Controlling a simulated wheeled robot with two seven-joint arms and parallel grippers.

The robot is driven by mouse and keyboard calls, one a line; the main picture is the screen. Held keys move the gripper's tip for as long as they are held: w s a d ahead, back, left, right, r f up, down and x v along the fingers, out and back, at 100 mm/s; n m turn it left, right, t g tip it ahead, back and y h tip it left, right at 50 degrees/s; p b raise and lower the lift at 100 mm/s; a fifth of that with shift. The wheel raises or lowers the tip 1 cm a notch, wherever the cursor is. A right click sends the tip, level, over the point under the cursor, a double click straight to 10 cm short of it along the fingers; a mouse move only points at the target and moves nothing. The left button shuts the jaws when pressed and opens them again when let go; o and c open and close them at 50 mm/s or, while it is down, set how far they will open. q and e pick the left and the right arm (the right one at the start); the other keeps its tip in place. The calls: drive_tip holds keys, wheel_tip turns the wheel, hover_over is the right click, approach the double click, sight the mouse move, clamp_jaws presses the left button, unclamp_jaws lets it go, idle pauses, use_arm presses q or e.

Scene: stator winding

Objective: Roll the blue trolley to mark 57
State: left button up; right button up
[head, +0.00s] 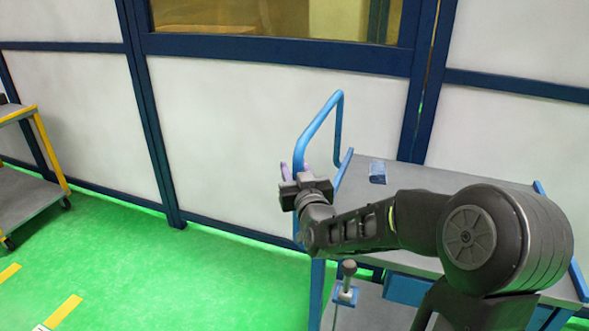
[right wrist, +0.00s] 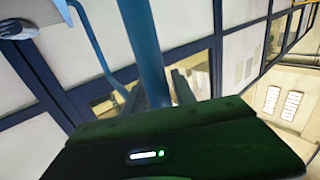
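The blue trolley (head: 353,305) stands at the right, with a grey top and a bent blue push handle (head: 322,118) at its left end. My right gripper (head: 296,172) is at the lower part of this handle, with a finger on each side of the bar. In the right wrist view the blue bar (right wrist: 146,45) runs between the two fingers (right wrist: 160,92). A gap shows beside the bar, so the fingers look open around it. My right arm covers part of the trolley top. My left gripper is out of view. No mark numbered 57 can be read.
A dark blue item (head: 377,172) lies on the trolley top. A yellow-edged grey cart (head: 22,196) stands at the far left. Yellow dashes (head: 63,312) mark the green floor, clear between cart and trolley. A white panelled wall (head: 235,140) with blue posts runs behind.

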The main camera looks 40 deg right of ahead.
clamp_jaws()
idle(1.1)
